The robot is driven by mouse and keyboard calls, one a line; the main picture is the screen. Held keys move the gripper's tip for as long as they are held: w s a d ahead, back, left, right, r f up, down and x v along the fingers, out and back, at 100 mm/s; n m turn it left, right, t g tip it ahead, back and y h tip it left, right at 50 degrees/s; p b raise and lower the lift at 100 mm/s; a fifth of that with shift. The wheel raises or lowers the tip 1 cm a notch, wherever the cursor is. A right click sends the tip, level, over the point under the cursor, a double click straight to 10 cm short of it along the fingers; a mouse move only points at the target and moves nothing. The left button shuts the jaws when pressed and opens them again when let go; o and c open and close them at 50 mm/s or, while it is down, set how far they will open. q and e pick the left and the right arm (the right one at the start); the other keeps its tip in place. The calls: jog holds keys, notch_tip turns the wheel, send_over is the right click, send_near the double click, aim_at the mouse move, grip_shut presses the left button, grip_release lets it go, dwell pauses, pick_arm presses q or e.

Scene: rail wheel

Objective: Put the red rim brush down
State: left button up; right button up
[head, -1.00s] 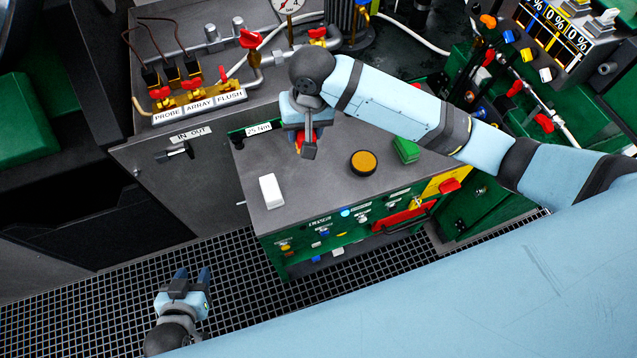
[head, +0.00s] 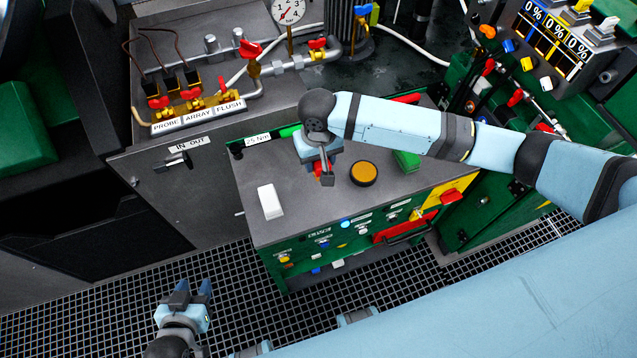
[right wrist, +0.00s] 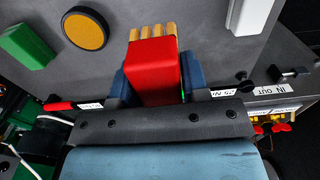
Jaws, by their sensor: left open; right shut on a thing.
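The red rim brush (right wrist: 152,78) is a red block with tan bristles (right wrist: 153,32) at its far end, in the right wrist view. My right gripper (right wrist: 153,85) is shut on it, with a dark blue finger on either side. In the head view the right gripper (head: 322,165) is over the grey top of the green cabinet (head: 305,212), left of a round orange-topped pad (head: 363,173). Only a little red of the brush shows there. I cannot tell whether the bristles touch the top. My left gripper (head: 192,290) is open and empty above the floor grating.
A white block (head: 270,202) lies at the left of the cabinet top, a green block (head: 406,160) at its right. A red-ended bar (head: 405,98) shows behind my right arm. A pipe bench with valves stands behind. Bare top lies in front of the right gripper.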

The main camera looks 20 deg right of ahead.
send_over(318, 190)
notch_tip(318, 190, down, 7)
jog(key=shift+r, duration=0.1)
jog(key=shift+f+p, duration=0.8)
jog(key=shift+f, duration=1.5)
jog(key=shift+f, duration=0.1)
jog(key=o, duration=0.8)
jog(key=shift+f, duration=0.1)
